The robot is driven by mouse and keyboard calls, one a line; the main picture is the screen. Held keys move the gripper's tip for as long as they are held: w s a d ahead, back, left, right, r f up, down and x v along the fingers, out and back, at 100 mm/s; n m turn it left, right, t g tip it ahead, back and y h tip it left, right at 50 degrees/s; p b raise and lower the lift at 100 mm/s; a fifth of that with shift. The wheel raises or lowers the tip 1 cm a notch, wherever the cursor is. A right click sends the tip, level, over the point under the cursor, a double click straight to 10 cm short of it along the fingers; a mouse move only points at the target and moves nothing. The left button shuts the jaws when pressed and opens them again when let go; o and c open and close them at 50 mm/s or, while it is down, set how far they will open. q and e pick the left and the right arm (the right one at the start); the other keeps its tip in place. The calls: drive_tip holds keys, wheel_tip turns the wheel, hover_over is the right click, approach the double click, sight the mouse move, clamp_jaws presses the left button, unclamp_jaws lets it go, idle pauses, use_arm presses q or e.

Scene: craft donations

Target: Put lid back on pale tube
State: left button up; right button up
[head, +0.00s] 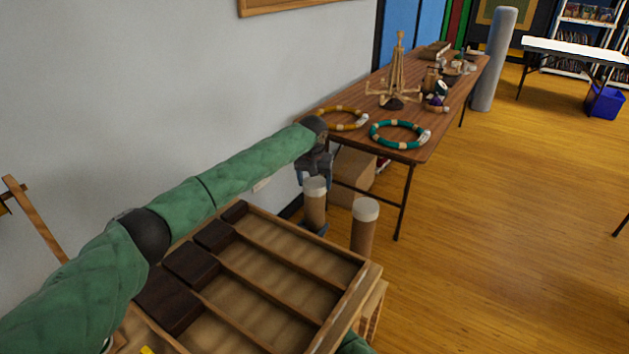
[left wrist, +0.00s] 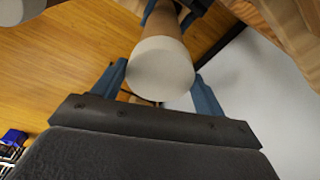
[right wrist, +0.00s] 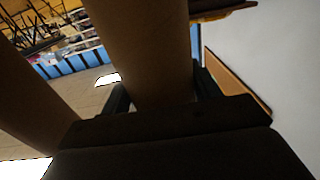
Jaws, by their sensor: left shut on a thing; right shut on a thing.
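My left gripper (head: 314,174) is shut on the white lid (head: 315,185), with one blue finger on each side of it. The lid sits at the top end of a brown cardboard tube (head: 315,208); in the left wrist view the lid (left wrist: 160,70) lines up with the tube and seems to touch it. Whether it is fully seated, I cannot tell. My right gripper (right wrist: 160,88) is shut on the body of that tube (right wrist: 150,45), lower down, and is mostly hidden in the head view. A second tube (head: 363,232) with a whitish lid (head: 365,209) stands close by on the right.
A wooden compartment tray (head: 345,310) with several dark blocks (head: 192,263) lies in front. A brown table (head: 420,150) behind holds an orange ring (head: 343,118), a green ring (head: 400,133) and a wooden stand (head: 398,75). A cardboard box (head: 352,173) is under it.

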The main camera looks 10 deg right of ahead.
use_arm(q)
drive_tip(key=shift+f, duration=0.6)
idle(0.5)
drive_tip(key=o, duration=1)
drive_tip(key=shift+r, duration=0.1)
drive_tip(key=r, duration=0.4)
drive_tip(key=s+r, duration=0.1)
drive_tip(key=r, duration=0.6)
drive_tip(key=shift+s+a+r, duration=0.3)
drive_tip(key=shift+a, duration=0.05)
use_arm(e)
drive_tip(key=o, duration=1.5)
drive_tip(key=shift+c, duration=0.2)
